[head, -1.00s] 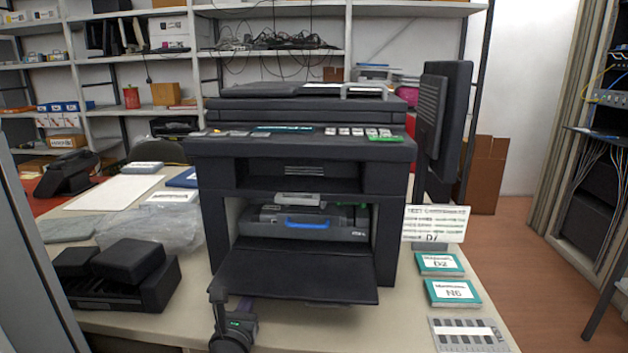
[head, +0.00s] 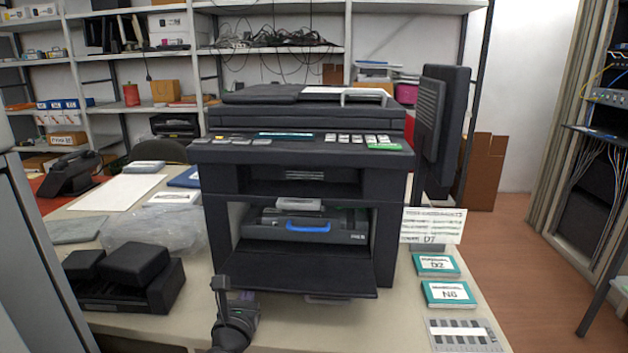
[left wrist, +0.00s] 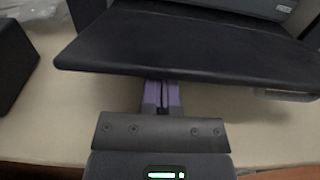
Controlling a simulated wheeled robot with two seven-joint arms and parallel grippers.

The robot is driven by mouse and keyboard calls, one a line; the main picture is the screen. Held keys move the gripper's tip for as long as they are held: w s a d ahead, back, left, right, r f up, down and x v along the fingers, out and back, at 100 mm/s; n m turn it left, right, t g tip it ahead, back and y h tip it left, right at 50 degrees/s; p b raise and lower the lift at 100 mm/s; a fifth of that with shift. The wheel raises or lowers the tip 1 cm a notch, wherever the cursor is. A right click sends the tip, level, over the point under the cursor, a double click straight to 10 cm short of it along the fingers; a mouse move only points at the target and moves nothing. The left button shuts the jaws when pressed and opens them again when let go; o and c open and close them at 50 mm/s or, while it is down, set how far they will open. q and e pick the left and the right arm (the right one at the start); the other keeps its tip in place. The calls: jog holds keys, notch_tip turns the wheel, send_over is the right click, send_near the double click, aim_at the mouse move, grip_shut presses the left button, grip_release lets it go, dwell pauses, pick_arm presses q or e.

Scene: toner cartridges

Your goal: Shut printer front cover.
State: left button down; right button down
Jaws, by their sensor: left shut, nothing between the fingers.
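The printer (head: 305,150) stands on the table. Its front cover (head: 305,275) is a dark flap hanging open, folded out toward me below the bay. Inside the bay sits a cartridge unit (head: 335,237) with a blue handle (head: 308,227). My left gripper (head: 222,287) is at the cover's front left corner. In the left wrist view the cover (left wrist: 190,45) fills the top, and my shut, empty left gripper (left wrist: 160,92) reaches under its front edge. The cover hides the fingertips, so contact is unclear. My right gripper is not in view.
A black two-part device (head: 125,275) sits left of the printer. Labelled boxes (head: 437,265) and a striped card (head: 465,335) lie to the right, near a sign (head: 432,226). A monitor (head: 440,115) stands beside the printer.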

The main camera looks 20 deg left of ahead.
pick_arm(q)
notch_tip(320, 180, up, 2)
jog(key=shift+w+r+p, duration=0.1)
jog(key=shift+w+p, duration=0.05)
jog(key=shift+p, duration=0.55)
jog(key=shift+w+a+r+p, duration=0.1)
jog(key=shift+w+r+p, duration=0.15)
jog(key=shift+r+p, duration=0.25)
jog(key=shift+w+a+r+p, duration=0.1)
jog(key=shift+w+r+p, duration=0.2)
jog(key=shift+r, duration=0.4)
